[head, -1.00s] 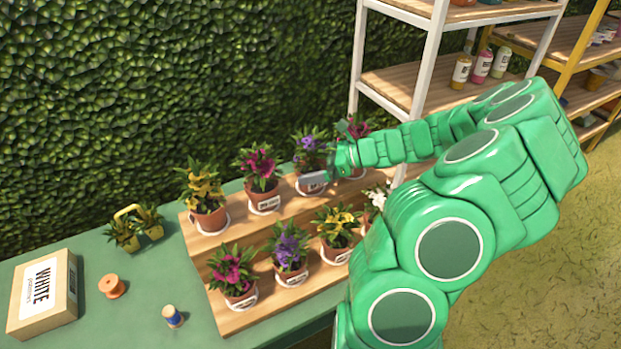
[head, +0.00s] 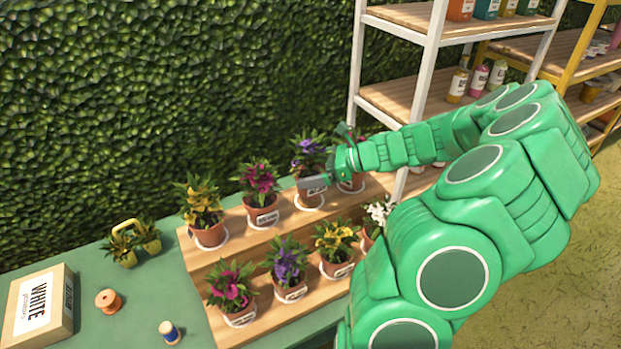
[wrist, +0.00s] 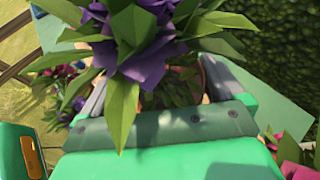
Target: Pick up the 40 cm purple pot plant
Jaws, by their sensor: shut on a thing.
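A purple-flowered plant (head: 308,147) in a terracotta pot is at the upper tier of the wooden stand, at a white ring (head: 308,206). My gripper (head: 318,183) reaches it from the right and is shut on its pot. I cannot tell whether the pot is clear of the tier. In the wrist view the purple flowers (wrist: 150,62) and green leaves fill the space between the fingers and hide most of the pot. A second purple plant (head: 288,261) stands in a pot on the lower tier. The size labels are too small to read surely.
Other potted plants flank it closely: a magenta one (head: 260,180) on the left and a partly hidden one (head: 353,183) on the right. Yellow and white plants share the stand (head: 248,240). A white shelf rack (head: 432,60) stands behind my arm; a hedge (head: 180,80) backs the table.

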